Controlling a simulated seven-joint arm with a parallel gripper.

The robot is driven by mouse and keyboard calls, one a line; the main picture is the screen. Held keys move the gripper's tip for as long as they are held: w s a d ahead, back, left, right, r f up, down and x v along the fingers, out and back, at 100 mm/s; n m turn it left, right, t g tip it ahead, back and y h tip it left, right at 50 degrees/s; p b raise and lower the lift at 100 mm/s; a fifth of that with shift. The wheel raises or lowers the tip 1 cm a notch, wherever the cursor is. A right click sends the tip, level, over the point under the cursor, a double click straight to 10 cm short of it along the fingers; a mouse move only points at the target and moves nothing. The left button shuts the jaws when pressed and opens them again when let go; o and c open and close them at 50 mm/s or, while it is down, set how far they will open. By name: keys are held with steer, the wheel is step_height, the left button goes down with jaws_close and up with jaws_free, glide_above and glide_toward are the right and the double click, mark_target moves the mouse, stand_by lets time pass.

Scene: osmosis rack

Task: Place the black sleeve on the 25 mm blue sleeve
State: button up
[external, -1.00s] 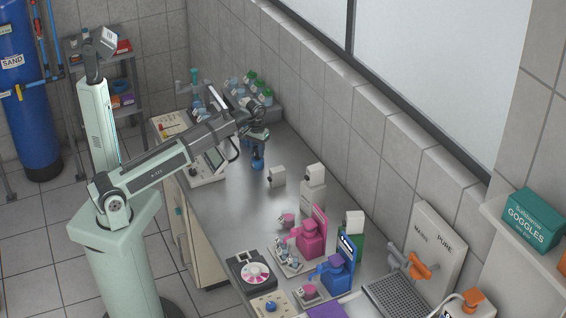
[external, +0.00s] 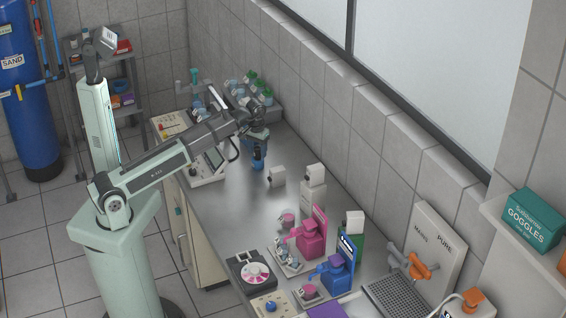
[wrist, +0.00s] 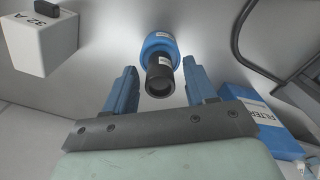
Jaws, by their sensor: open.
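The blue sleeve (wrist: 160,41) stands upright on the bench, with the black sleeve (wrist: 159,80) at its upper end, nearest the wrist camera. The two look lined up; how deeply they fit cannot be told. In the external view the blue sleeve (external: 257,164) and the dark black sleeve (external: 258,151) show small, below the wrist. My gripper (wrist: 159,68) is open, its blue fingers on either side of the black sleeve with a visible gap at each side. The gripper also shows in the external view (external: 257,140), partly hidden by the wrist.
A white block marked "32 A" (wrist: 42,45) stands left in the wrist view, and a blue filter box (wrist: 258,120) lies at right. Several capped bottles (external: 250,88) stand behind the arm. Pink (external: 311,238) and blue (external: 337,272) housings stand at the bench's near end.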

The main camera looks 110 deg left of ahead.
mark_target(258, 148)
step_height(258, 148, up, 12)
stand_by(0.6)
steer(key=shift+w, duration=0.1)
stand_by(0.4)
